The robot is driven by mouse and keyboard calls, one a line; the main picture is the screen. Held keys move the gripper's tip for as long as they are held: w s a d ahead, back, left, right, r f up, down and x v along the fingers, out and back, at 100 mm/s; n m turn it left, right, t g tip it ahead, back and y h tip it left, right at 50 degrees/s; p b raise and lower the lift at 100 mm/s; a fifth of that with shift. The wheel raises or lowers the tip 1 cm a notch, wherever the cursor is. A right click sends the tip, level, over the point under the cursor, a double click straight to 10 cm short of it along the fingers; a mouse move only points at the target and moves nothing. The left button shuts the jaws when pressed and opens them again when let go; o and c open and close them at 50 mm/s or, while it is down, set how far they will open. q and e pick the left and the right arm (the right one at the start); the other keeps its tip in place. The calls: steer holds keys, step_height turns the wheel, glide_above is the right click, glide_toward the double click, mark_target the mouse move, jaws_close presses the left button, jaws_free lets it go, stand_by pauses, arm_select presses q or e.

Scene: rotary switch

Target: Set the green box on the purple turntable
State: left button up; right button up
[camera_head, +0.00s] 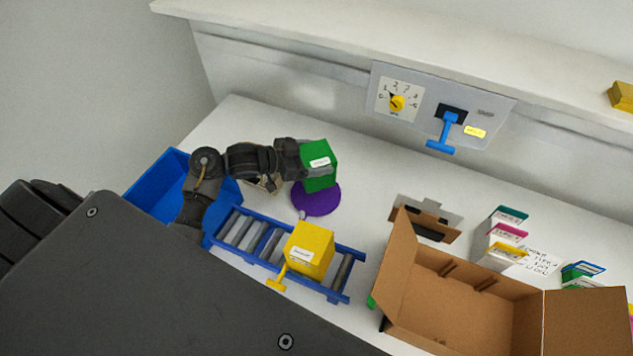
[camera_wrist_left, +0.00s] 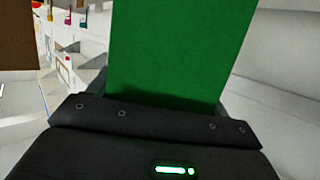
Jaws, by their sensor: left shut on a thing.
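The green box (camera_head: 318,157) with a white label is held by my left gripper (camera_head: 306,168), which is shut on it. In the left wrist view the green box (camera_wrist_left: 175,50) fills the upper middle, rising from the jaws (camera_wrist_left: 160,112). The purple turntable (camera_head: 318,200) is a flat disc on the table. In the head view the box overlaps the disc's back edge; I cannot tell whether they touch. My right gripper is not in view.
A yellow box (camera_head: 311,246) sits on the blue roller conveyor (camera_head: 345,275) in front. A blue bin (camera_head: 152,190) stands at left. An open cardboard box (camera_head: 465,295) is at front right. A panel (camera_head: 487,125) with a yellow dial (camera_head: 397,103) and blue lever (camera_head: 446,130) is behind.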

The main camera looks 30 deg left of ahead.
arm_select(q)
step_height(320, 180, down, 4)
steer(key=shift+w+r, duration=0.15)
steer(key=shift+r, duration=0.1)
steer(key=shift+f, duration=0.2)
step_height(320, 180, down, 3)
steer(key=shift+f+p, duration=0.2)
steer(key=shift+p, duration=0.1)
steer(key=shift+f, duration=0.2)
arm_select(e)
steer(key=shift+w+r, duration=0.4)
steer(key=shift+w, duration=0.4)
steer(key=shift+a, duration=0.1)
